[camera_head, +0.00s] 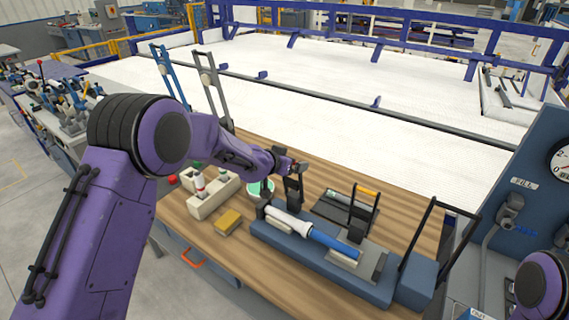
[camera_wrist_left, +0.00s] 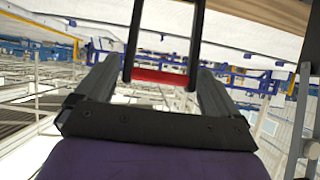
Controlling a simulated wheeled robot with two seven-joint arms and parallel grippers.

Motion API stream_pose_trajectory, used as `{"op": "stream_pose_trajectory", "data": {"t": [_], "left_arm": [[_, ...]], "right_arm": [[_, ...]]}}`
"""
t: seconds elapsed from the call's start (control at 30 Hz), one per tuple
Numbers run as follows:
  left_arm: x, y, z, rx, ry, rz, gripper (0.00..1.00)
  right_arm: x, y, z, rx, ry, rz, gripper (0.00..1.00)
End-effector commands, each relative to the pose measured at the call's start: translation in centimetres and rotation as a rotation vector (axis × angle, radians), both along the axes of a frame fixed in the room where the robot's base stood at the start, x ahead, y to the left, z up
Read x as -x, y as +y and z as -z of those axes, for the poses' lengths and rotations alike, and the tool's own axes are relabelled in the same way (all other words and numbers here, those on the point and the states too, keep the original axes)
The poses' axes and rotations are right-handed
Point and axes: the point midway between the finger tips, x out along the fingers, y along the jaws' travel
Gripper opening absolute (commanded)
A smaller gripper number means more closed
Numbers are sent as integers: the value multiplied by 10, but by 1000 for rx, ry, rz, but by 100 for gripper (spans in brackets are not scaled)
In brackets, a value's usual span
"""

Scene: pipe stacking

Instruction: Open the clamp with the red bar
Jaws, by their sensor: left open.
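The clamp with the red bar shows in the left wrist view as a dark upright frame (camera_wrist_left: 197,40) with a red crossbar (camera_wrist_left: 160,76). The crossbar spans the gap between the fingers of my left gripper (camera_wrist_left: 157,70). The fingers are open, and I cannot tell whether they touch the bar. A white and blue pipe (camera_head: 332,240) lies along the fixture. My right gripper is out of view.
A tall black handle (camera_head: 425,230) rises at the fixture's right end.

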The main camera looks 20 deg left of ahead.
Motion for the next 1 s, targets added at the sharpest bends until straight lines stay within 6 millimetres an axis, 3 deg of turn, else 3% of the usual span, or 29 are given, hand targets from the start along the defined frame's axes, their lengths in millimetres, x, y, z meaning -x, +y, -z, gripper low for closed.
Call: {"op": "stream_pose_trajectory", "data": {"t": [0.17, 0.4, 0.9, 1.0], "left_arm": [[36, 8, -16, 3, -1, 0, 96], [71, 17, -38, 1, 3, 0, 96], [76, 18, -42, 0, 4, 0, 96], [81, 16, -27, 17, 27, -5, 96]], "right_arm": [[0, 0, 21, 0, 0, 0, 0], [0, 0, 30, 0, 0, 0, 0], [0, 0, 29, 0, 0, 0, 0], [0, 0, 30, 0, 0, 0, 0]]}}
